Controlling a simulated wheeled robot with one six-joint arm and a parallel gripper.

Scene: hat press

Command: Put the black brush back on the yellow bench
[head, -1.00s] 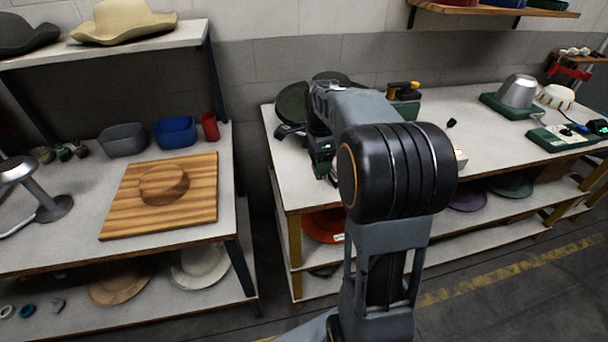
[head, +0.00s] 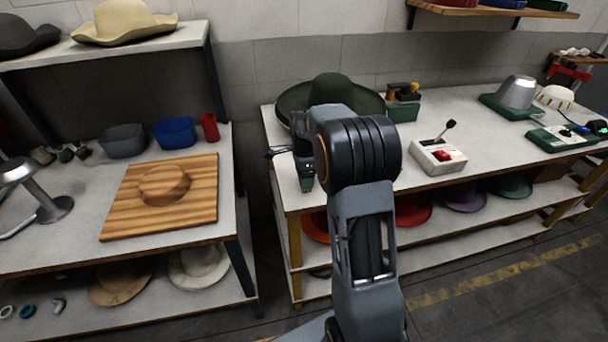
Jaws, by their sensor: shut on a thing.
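The yellow bench (head: 283,183) has yellow legs and a pale top and stands in the middle, running to the right. My gripper (head: 291,157) is over its front left part, largely hidden by my own wrist. A thin dark thing, seemingly the black brush (head: 275,153), sticks out to the left of my gripper, which is shut on it. The brush's shape is small and partly hidden. I cannot tell whether it touches the bench top.
A green hat (head: 333,88) sits at the back of the bench, behind my gripper. A white box with a black-knobbed lever (head: 440,158) stands to the right. A green box (head: 403,112) is behind my arm. The left table (head: 85,205) holds a wooden board (head: 200,205).

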